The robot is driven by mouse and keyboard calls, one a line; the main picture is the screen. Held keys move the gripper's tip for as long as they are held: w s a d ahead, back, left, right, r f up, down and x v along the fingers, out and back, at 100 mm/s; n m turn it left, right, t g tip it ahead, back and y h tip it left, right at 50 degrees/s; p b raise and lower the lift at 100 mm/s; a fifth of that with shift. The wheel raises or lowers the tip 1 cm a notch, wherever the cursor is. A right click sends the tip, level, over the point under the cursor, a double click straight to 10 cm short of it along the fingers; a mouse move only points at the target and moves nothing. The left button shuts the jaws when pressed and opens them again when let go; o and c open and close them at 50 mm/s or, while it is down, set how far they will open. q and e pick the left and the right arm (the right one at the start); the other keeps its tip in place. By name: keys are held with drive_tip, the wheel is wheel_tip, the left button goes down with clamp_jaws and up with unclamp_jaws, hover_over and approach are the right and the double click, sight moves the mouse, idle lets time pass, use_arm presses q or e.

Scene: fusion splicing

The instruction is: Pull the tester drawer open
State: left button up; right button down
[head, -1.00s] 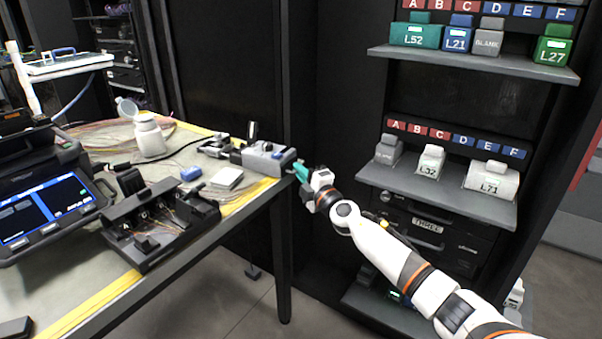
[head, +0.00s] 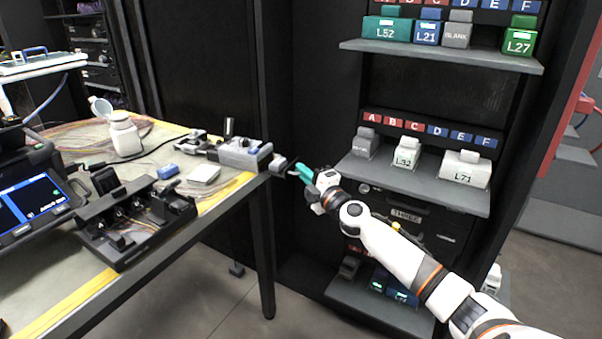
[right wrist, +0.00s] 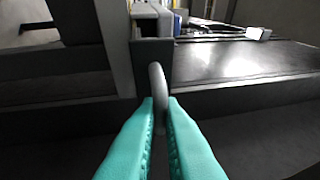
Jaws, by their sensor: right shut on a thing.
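The tester (head: 243,153) is a grey box at the right end of the table. Its drawer (head: 280,164) sticks out from the box's right side, past the table edge, so it stands at least partly open. My right gripper (head: 298,170) has teal fingers and is at the drawer front. In the right wrist view, the gripper (right wrist: 160,108) is shut on the drawer's grey looped handle (right wrist: 157,80), with one finger on each side. The dark drawer front (right wrist: 150,50) is just beyond. My left gripper is not in view.
The table (head: 150,243) holds a black fixture (head: 130,225), a screen device (head: 25,205), a white bottle (head: 124,135) and a white block (head: 204,174). Shelves with labelled boxes stand behind my right arm. Open space lies between the table and the shelf (head: 410,180).

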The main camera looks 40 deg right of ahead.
drive_tip(key=shift+f, duration=0.1)
drive_tip(key=c, duration=1.8)
unclamp_jaws()
drive_tip(key=s, duration=0.4)
drive_tip(key=s+f, duration=0.1)
drive_tip(key=s, duration=0.7)
drive_tip(key=shift+f, duration=0.35)
